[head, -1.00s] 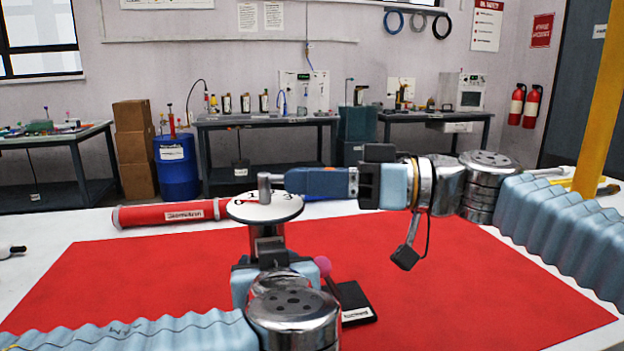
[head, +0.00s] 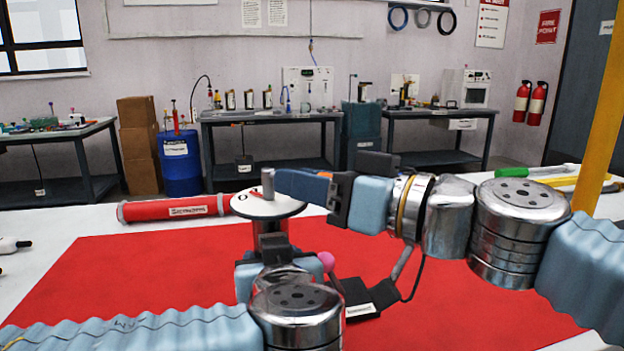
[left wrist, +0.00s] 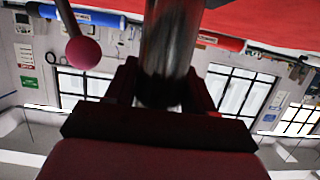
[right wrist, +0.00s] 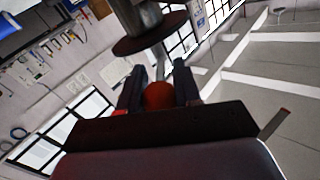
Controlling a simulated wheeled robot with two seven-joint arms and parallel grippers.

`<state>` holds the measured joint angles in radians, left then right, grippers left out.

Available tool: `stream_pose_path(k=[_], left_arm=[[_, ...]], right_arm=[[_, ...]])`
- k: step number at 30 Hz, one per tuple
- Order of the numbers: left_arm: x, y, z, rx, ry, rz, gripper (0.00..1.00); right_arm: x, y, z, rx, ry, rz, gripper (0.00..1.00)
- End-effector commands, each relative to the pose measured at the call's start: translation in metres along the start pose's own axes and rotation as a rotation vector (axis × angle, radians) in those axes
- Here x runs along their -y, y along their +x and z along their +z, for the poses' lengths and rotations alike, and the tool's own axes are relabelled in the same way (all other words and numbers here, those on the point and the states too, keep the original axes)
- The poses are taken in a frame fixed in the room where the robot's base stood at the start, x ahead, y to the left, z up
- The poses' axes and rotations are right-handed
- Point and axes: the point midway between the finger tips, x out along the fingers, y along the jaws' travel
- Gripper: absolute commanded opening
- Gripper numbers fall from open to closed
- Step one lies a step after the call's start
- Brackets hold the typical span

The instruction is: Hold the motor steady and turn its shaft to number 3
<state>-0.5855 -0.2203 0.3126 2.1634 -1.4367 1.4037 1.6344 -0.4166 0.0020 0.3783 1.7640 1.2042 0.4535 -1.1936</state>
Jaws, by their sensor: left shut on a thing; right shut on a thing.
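The motor has a dark metallic cylinder body (left wrist: 168,55), a white round dial (head: 290,208) on top and a short grey upright shaft (head: 267,181) above it. A thin red mark and a partly readable number show on the dial; its setting is unclear. My left gripper (head: 270,245) is shut on the motor body below the dial and holds it upright over the red mat. My right gripper (head: 277,182) is shut on the shaft from the right. In the right wrist view a red rounded piece (right wrist: 158,95) shows between the fingers, below the dial's dark edge (right wrist: 152,37).
The red mat (head: 130,270) covers the middle of the white table. A red labelled tube (head: 165,210) lies behind the motor. A black labelled box (head: 362,306) and a pink ball (head: 325,261) are right of the left gripper. Tools (head: 538,170) lie at the back right.

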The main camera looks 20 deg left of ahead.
Motion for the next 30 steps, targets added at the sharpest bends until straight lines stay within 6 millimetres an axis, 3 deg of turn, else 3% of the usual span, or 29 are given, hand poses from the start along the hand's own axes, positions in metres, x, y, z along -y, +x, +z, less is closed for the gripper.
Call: stream_pose_path(k=[20,21,26,30], left_arm=[[-0.0007,0.0000,-0.0005,-0.001,0.002,0.002,0.00],[-0.0007,0.0000,-0.0005,-0.001,0.002,0.002,0.00],[-0.0006,0.0000,-0.0005,-0.001,0.001,0.002,0.00],[-0.0004,-0.0001,-0.0005,-0.001,0.001,0.001,0.00]], right_arm=[[0.0082,0.0003,0.0021,-0.019,-0.002,0.074,0.00],[0.0082,0.0003,0.0021,-0.019,-0.003,0.074,0.35],[0.0074,0.0001,0.0019,-0.020,-0.002,0.076,0.57],[0.0066,-0.0001,0.0017,-0.020,-0.002,0.077,0.57]])
